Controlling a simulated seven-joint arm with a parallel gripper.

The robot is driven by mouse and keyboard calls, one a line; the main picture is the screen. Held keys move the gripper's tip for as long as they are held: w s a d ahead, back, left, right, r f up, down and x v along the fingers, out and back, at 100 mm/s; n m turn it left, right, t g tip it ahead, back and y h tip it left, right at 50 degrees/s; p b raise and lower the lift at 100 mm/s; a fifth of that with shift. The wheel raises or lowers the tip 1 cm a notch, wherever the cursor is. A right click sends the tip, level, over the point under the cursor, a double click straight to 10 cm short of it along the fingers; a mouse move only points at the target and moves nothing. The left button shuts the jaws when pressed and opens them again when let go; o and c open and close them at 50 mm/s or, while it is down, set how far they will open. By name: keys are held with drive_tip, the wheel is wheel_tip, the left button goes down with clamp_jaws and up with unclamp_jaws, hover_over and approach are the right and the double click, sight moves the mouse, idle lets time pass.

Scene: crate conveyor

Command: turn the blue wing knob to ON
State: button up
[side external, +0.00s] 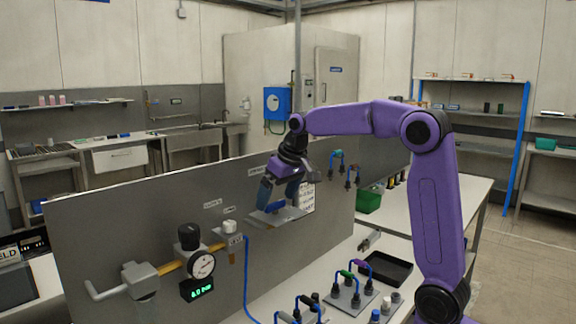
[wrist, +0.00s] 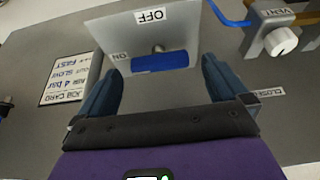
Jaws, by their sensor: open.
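The blue wing knob (wrist: 160,62) sits on a pale metal plate (wrist: 195,25) on the grey panel. In the wrist view its bar lies crosswise, with its left end beside the ON label (wrist: 120,57). The OFF label (wrist: 150,15) is above the knob's metal stub. My gripper (wrist: 161,67) is open, with one blue finger on each side of the knob and a visible gap at both ends. In the side view my gripper (side external: 278,203) is at the plate (side external: 272,218) and hides most of the knob.
A white VENT knob (wrist: 281,42) with a blue hose is beside the plate. A job card (wrist: 70,78) is on the panel's other side. A round gauge (side external: 202,265) and pipe fittings stick out from the panel. Hose fixtures (side external: 350,290) and a black tray (side external: 386,268) occupy the bench.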

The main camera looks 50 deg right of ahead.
drive_tip(key=v, duration=1.6)
drive_tip(key=shift+r, duration=0.15)
drive_tip(key=s+a+f+n+g+y, duration=0.1)
drive_tip(key=s+a+f+n+g, duration=0.1)
drive_tip(key=s+a+f+n, duration=0.7)
drive_tip(key=s+f+n+g, duration=0.2)
drive_tip(key=s+f+n, duration=0.1)
drive_tip(key=s+f, duration=1.6)
drive_tip(key=s, duration=0.4)
drive_tip(key=shift+a+f+h, duration=0.3)
drive_tip(key=shift+a, duration=0.1)
drive_tip(key=shift+w, duration=0.1)
